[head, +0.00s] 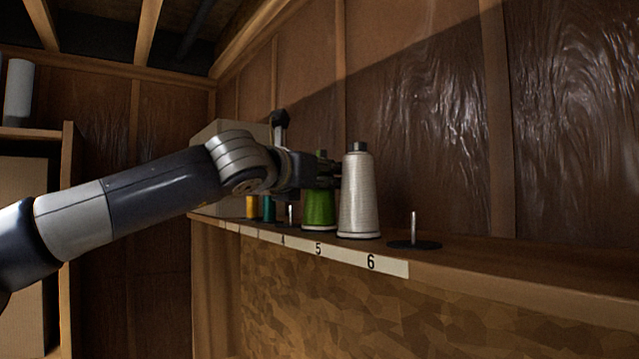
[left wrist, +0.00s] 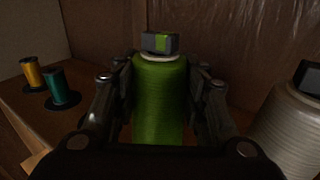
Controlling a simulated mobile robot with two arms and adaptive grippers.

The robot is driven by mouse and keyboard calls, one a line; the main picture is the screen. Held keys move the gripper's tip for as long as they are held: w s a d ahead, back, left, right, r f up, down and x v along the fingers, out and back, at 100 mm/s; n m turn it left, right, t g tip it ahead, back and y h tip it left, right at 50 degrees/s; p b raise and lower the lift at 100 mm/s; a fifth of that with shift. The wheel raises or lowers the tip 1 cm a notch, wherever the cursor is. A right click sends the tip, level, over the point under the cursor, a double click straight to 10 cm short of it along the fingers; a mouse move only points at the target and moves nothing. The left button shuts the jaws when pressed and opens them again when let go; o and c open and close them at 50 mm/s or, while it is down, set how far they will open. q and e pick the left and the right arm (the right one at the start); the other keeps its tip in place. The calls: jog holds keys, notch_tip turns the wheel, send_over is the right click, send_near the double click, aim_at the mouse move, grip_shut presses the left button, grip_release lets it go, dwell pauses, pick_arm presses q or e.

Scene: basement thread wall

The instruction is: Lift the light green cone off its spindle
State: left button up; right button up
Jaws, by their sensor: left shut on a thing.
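The light green cone (head: 319,208) stands upright on the shelf above the number 5 label. In the left wrist view the green cone (left wrist: 159,100) fills the middle, with a grey and green block at its top. My left gripper (head: 322,175) reaches in from the left at the cone's upper part. In the left wrist view its fingers (left wrist: 160,112) lie on both sides of the cone and are shut on it. The cone's base looks to be at shelf level, and its spindle is hidden inside it. My right gripper is not in view.
A white cone (head: 358,195) stands close to the right of the green one. A bare spindle (head: 413,229) stands further right, another (head: 290,215) to the left. Yellow (head: 251,207) and teal (head: 269,209) spools stand further left by a pale box (head: 232,135). A wall runs behind the shelf.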

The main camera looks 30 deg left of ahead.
pick_arm(q)
notch_tip(320, 180, up, 8)
jog(key=shift+r, duration=0.85)
notch_tip(320, 180, up, 4)
jog(key=p, duration=0.3)
jog(key=shift+s+r+p, duration=0.1)
jog(key=shift+p, duration=0.25)
